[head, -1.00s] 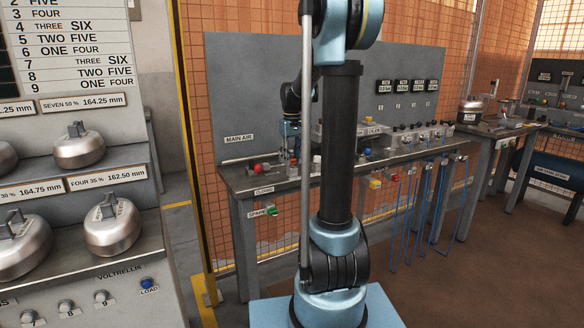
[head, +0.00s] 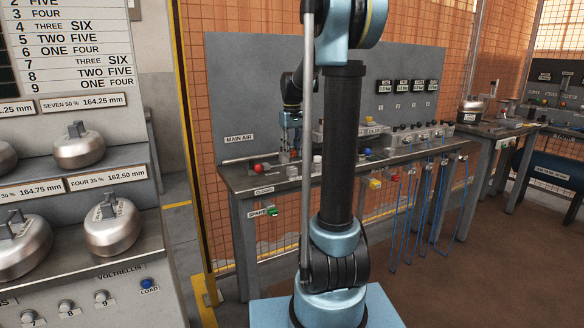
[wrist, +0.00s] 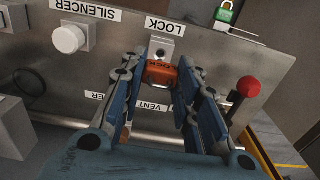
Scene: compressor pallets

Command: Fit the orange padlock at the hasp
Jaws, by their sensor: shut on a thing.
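My gripper (wrist: 160,80) is shut on the orange padlock (wrist: 161,73), held between its blue fingers in the wrist view. Just above the padlock in that view is a small pale fitting with a dark hole (wrist: 160,52), under the LOCK label (wrist: 165,28); it looks like the hasp. The padlock looks close to it, but I cannot tell whether they touch. The padlock's shackle is not clear.
A red knob (wrist: 249,87) on a lever stands right of my fingers. A white knob (wrist: 69,39) is at the left, under the SILENCER label. A green padlock (wrist: 226,14) sits at the top right. The bench (head: 240,181) carries several valves and fittings to the right.

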